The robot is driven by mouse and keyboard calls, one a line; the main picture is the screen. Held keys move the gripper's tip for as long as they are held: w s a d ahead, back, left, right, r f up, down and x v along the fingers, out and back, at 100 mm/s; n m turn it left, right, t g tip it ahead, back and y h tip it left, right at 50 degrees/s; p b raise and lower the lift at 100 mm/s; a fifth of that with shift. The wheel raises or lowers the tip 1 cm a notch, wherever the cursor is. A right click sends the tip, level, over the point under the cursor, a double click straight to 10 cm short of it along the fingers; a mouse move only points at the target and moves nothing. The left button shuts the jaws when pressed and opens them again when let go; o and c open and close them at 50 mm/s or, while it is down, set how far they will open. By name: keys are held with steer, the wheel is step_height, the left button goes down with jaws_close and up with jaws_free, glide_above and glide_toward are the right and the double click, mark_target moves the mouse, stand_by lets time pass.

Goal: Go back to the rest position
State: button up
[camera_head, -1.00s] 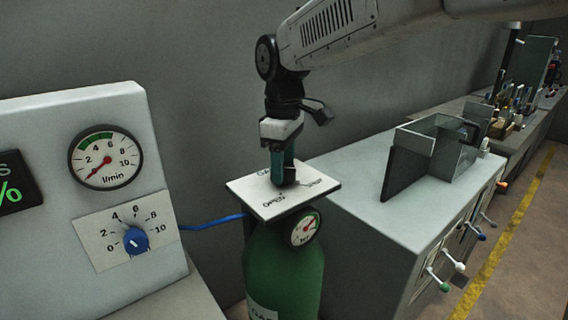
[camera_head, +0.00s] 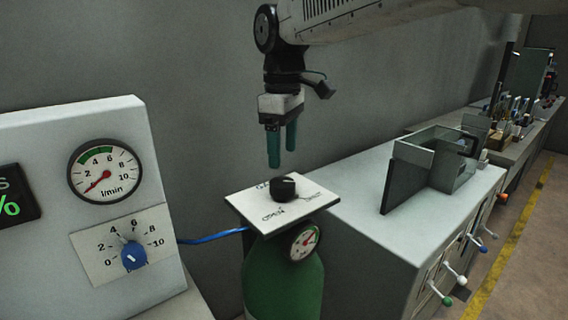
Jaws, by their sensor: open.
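My gripper (camera_head: 282,158) hangs from my arm in the upper middle, teal fingers pointing down. It is open and empty, with a gap between the two fingers. It is above and apart from the black knob (camera_head: 284,189) on the white plate marked OPEN (camera_head: 262,213). The plate sits on top of a green gas cylinder (camera_head: 282,280) with a small round gauge (camera_head: 304,242).
A white panel (camera_head: 60,130) at left carries an l/min gauge (camera_head: 104,172) and a blue dial (camera_head: 134,255). A blue hose (camera_head: 212,237) runs to the cylinder. A grey cabinet (camera_head: 360,190) with an upright open metal box (camera_head: 425,165) stands right. Space around my gripper is clear.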

steer(key=shift+r, duration=0.5)
steer(key=f, duration=0.1)
steer(key=s+f+m, duration=0.1)
steer(key=d+f+m, duration=0.1)
steer(key=shift+s, duration=0.3)
steer(key=shift+s+d+f+m+g, duration=0.15)
steer(key=shift+s+d+f+m, duration=0.2)
steer(key=shift+s+d, duration=0.3)
steer(key=shift+s+d+f+m+g, duration=0.15)
steer(key=shift+s+d+f+m, duration=0.15)
steer(key=shift+s+d, duration=0.3)
steer(key=s+d+f+m+t, duration=0.1)
steer(key=s+d+f+m, duration=0.2)
steer(key=s+d, duration=0.6)
steer(key=s+d+f+m+t, duration=0.1)
steer(key=s+d+f+m, duration=0.3)
steer(key=s+d, duration=0.6)
steer(key=s+m, duration=0.2)
steer(key=s, duration=0.2)
steer(key=shift+s+d+m, duration=0.2)
steer(key=shift+m, duration=0.15)
